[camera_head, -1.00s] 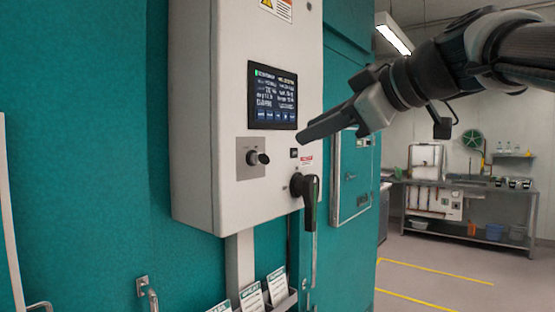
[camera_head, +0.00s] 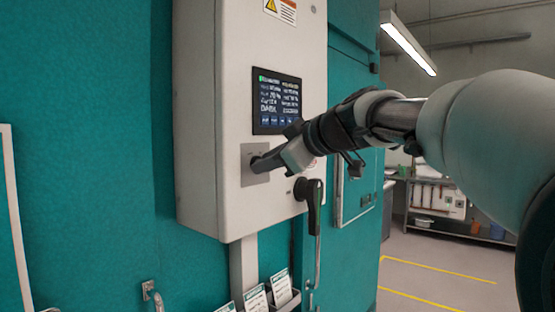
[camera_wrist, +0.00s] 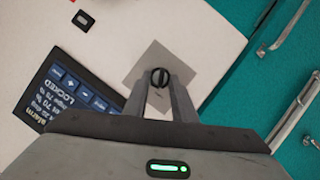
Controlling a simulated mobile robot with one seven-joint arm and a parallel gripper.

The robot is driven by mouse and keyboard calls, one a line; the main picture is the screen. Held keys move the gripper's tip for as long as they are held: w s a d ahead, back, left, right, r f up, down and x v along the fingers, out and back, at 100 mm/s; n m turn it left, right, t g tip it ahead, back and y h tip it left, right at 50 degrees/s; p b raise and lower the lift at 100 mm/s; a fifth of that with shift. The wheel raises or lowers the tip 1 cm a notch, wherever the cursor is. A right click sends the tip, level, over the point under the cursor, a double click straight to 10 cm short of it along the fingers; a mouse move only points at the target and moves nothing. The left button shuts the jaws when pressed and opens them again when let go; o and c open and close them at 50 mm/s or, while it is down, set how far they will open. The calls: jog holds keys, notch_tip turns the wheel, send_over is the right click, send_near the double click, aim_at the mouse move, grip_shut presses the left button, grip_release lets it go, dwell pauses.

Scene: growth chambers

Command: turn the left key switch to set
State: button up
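The left key switch is a small round black knob (camera_wrist: 160,77) on a square grey plate, which shows in the head view (camera_head: 249,178) low on the white control box (camera_head: 203,120). My gripper (camera_head: 262,164) reaches in from the right to this plate and hides the knob in the head view. In the wrist view my gripper's two fingers (camera_wrist: 160,88) stand on either side of the knob, apart, with the grey plate showing between them. I cannot tell whether they touch the knob.
A lit screen (camera_head: 277,102) sits above the plate. A black lever handle (camera_head: 312,203) hangs to the lower right, close under my gripper. Document holders with cards (camera_head: 256,299) are below the box. A teal wall (camera_head: 85,150) lies left. A bench (camera_head: 460,228) stands far right.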

grip_shut()
jog(key=m, duration=0.1)
jog(key=m+g, duration=0.1)
jog(key=m+g+y+p, duration=0.1)
jog(key=shift+w+d+r+m, duration=0.15)
jog(key=shift+w+d+m, duration=0.15)
jog(key=shift+m, duration=0.1)
jog(key=m, duration=0.1)
jog(key=m+g+y+p, duration=0.1)
jog(key=shift+w+d+m+g+y, duration=0.1)
jog(key=shift+w+m+g+y, duration=0.05)
jog(key=shift+m+g+y, duration=0.15)
jog(key=shift+m+g+y+p, duration=0.3)
jog(key=shift+m+g, duration=0.1)
jog(key=shift+m, duration=0.4)
